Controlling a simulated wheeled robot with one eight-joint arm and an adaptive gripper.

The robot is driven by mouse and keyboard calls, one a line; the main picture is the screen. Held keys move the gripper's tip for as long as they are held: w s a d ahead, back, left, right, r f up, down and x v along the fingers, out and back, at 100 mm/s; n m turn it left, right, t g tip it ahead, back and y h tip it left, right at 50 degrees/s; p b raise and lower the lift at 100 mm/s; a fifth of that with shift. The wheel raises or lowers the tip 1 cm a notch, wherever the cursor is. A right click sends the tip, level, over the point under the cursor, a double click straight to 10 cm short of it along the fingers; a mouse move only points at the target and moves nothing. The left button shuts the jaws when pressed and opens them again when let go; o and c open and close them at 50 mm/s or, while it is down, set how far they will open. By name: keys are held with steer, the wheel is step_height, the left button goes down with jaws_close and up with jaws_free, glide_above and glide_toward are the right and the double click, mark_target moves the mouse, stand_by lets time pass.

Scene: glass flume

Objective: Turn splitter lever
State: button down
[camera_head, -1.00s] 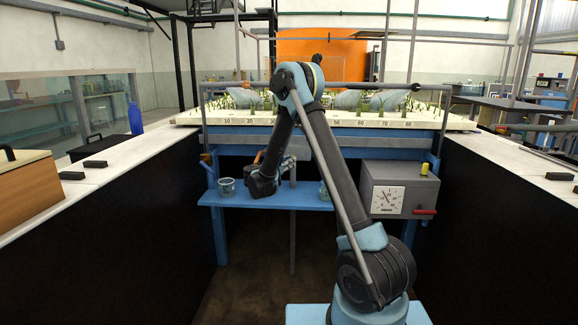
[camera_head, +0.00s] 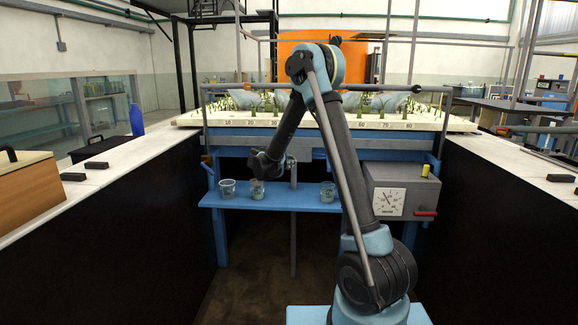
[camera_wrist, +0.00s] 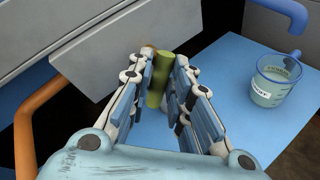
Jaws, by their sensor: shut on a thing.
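My gripper (camera_wrist: 163,95) has its two jointed fingers on either side of an olive-yellow cylindrical grip (camera_wrist: 160,78) in the wrist view and is shut on it. The grip has a brownish end at its top. I cannot tell for certain from the picture that it is the splitter lever's handle. In the head view my wrist hangs just above the blue shelf (camera_head: 215,200), in front of the flume's frame, and my fingers and the grip are hidden. An orange bent bar (camera_wrist: 32,115) curves at the left of the wrist view.
Glass beakers stand on the shelf: one at the left (camera_head: 227,188), one below my wrist (camera_head: 257,190), one at the right (camera_head: 327,192). A labelled beaker (camera_wrist: 272,82) shows in the wrist view. A grey box with a dial (camera_head: 400,190) is at the right.

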steer(key=shift+s+d, duration=0.1)
steer(key=shift+d, duration=0.2)
steer(key=c, duration=1.5)
jaws_free()
steer(key=shift+f, duration=0.1)
steer(key=shift+c, duration=0.2)
steer(key=shift+a, duration=0.1)
steer(key=shift+a, duration=0.1)
steer(key=v, duration=1.1)
steer(key=shift+s+r, duration=0.2)
steer(key=shift+s, duration=0.1)
